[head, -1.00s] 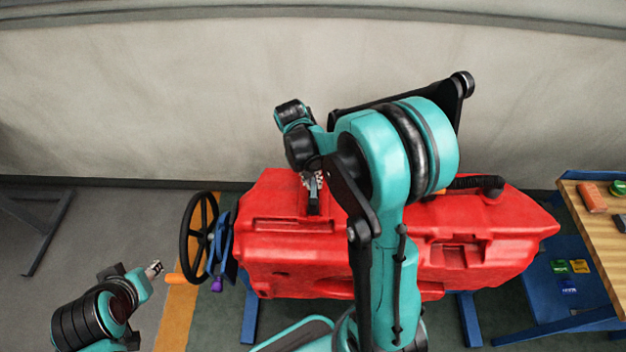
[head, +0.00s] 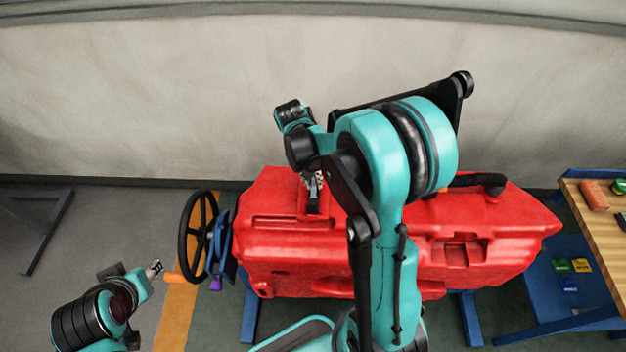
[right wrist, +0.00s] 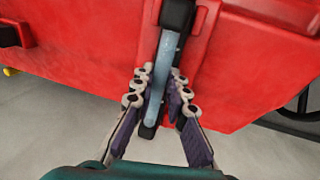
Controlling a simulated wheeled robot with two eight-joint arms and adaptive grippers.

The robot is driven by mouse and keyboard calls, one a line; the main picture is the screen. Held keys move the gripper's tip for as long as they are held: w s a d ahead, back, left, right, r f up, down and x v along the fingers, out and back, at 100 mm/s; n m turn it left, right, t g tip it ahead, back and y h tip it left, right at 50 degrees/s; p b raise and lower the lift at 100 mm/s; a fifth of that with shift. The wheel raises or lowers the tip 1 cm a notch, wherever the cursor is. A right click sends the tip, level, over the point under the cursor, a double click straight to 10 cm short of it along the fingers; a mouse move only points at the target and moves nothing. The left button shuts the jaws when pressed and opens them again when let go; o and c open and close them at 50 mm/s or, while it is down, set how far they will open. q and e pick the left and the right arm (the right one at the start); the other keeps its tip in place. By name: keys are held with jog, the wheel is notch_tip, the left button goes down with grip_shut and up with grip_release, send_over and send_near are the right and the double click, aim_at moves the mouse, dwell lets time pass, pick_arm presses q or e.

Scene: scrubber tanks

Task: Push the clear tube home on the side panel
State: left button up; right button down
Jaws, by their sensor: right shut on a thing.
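The clear tube (right wrist: 161,70) is a pale blue, slightly bent length in the right wrist view. Its upper end meets a black fitting (right wrist: 178,14) on the red side panel (right wrist: 100,50); another black piece (right wrist: 148,129) shows at its lower end. I cannot tell how fully the ends are seated. My right gripper (right wrist: 160,82) is shut on the tube, one finger on each side.
A wooden table (head: 602,240) with small items is at the right. A black hose (head: 475,181) lies on the tank. A wall runs behind.

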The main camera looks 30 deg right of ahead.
jog(key=shift+r, duration=0.1)
dwell(0.6)
jog(key=c, duration=1)
grip_release()
jog(key=shift+o, duration=0.2)
jog(key=shift+r, duration=0.15)
jog(key=shift+w+a+r+p, duration=0.1)
jog(key=shift+a+r+p, duration=0.1)
jog(key=shift+r+p, duration=0.75)
jog(key=shift+w+a+r+p, duration=0.1)
jog(key=shift+a+r+p, duration=0.1)
jog(key=shift+r+p, duration=0.7)
jog(key=shift+r, duration=0.25)
jog(key=shift+r+p, duration=1.5)
jog(key=shift+r, duration=0.95)
